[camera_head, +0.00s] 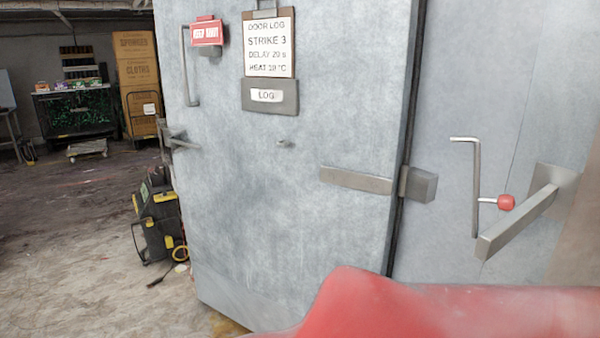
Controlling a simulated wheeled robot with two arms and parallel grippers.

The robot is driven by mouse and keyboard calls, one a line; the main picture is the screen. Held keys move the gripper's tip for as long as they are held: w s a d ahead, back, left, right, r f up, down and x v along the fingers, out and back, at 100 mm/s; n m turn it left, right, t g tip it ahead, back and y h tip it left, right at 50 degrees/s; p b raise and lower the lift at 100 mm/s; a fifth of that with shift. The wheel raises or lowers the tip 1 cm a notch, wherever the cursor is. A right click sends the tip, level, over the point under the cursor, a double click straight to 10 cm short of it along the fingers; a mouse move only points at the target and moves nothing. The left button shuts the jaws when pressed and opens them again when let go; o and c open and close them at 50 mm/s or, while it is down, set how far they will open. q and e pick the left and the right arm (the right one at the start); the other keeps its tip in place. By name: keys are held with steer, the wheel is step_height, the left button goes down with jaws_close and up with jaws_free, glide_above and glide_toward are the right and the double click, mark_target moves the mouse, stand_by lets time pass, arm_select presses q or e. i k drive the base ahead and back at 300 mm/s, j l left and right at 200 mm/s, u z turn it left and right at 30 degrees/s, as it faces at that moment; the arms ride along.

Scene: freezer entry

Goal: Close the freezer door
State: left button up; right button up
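The freezer door (290,210) is a large grey metal panel filling the middle of the head view. It has a vertical bar handle (187,68) at its upper left and a latch fitting (178,141) on its left edge. A hinge strap (355,180) runs to a hinge block (418,186) at its right. The left edge stands free with the room visible past it, so the door appears swung open. The doorway opening itself is not clearly visible. Neither gripper is in view.
A grey wall panel (450,110) right of the hinge carries a bent rod (475,190), a red knob (506,202) and a jutting metal bar (520,220). A black-and-yellow machine (158,220) stands by the door's left edge. Floor (70,240) at left is largely clear.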

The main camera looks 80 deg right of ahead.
mark_target(289, 182)
steer(key=z, duration=2.35)
steer(key=i+z, duration=0.1)
